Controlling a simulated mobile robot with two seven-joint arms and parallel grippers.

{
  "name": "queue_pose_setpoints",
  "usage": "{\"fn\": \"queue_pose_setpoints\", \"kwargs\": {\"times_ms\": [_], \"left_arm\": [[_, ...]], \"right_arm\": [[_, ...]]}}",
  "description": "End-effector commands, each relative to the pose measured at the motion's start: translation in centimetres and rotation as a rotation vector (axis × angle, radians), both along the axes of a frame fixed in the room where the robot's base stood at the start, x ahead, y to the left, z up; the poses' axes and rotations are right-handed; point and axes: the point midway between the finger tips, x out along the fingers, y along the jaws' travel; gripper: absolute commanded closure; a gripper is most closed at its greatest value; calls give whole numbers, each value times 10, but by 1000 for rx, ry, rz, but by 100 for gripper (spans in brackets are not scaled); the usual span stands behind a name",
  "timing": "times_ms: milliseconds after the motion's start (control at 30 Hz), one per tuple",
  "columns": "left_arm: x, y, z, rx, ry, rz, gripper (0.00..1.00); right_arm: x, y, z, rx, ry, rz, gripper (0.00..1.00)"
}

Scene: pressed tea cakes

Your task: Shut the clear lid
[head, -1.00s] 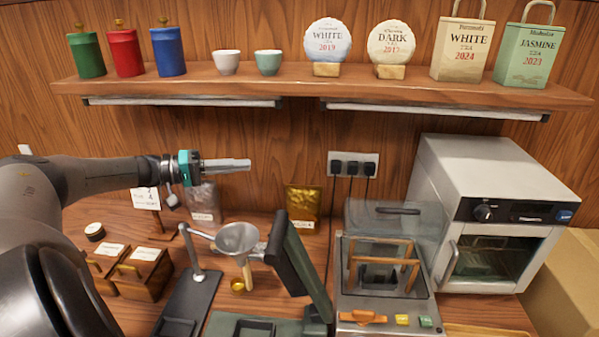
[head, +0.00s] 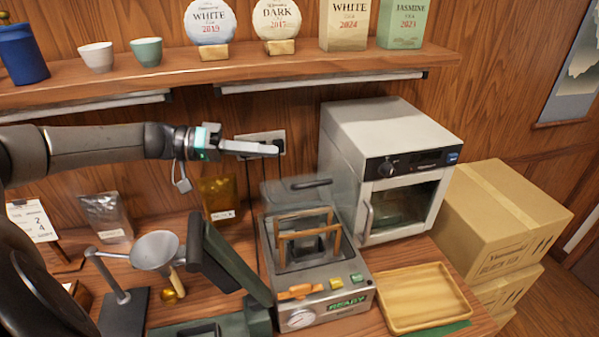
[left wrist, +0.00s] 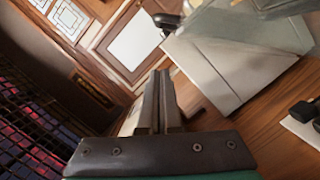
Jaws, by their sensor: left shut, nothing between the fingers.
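The clear lid (head: 292,198) stands raised at the back of a grey machine (head: 352,300), its dark handle (head: 311,184) at the top. A wooden frame (head: 309,231) shows inside the machine, and its front has an orange catch, yellow and green buttons, a dial and a lit READY display. My left gripper (head: 277,150) is shut and empty, above and to the left of the lid handle, not visibly touching it. Its shut fingers (left wrist: 158,100) also show in the left wrist view. My right gripper is out of view.
A white oven (head: 385,125) stands right of the machine, a wooden tray (head: 422,325) in front of it. A dark green panel (head: 225,255) and a funnel (head: 155,250) stand to the left. A shelf (head: 330,65) runs above my arm. Cardboard boxes (head: 500,220) are at right.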

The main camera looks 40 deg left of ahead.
Motion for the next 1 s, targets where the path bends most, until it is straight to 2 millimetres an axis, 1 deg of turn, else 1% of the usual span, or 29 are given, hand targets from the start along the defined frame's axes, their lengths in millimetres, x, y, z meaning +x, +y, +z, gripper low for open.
{"fn": "queue_pose_setpoints", "kwargs": {"times_ms": [33, 100, 400, 500, 700, 1000], "left_arm": [[6, -7, 1, -5, -9, 0, 100], [12, -15, -1, -4, -6, -1, 100], [38, -47, -6, -4, -7, 0, 100], [31, -52, -15, -2, 4, -1, 100], [22, -62, -26, -1, 3, 0, 100], [16, -68, -34, -1, 0, 1, 100]], "right_arm": [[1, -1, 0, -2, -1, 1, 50], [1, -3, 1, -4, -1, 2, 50], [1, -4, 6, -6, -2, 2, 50], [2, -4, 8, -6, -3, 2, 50], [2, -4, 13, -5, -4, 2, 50], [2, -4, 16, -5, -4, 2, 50]]}}
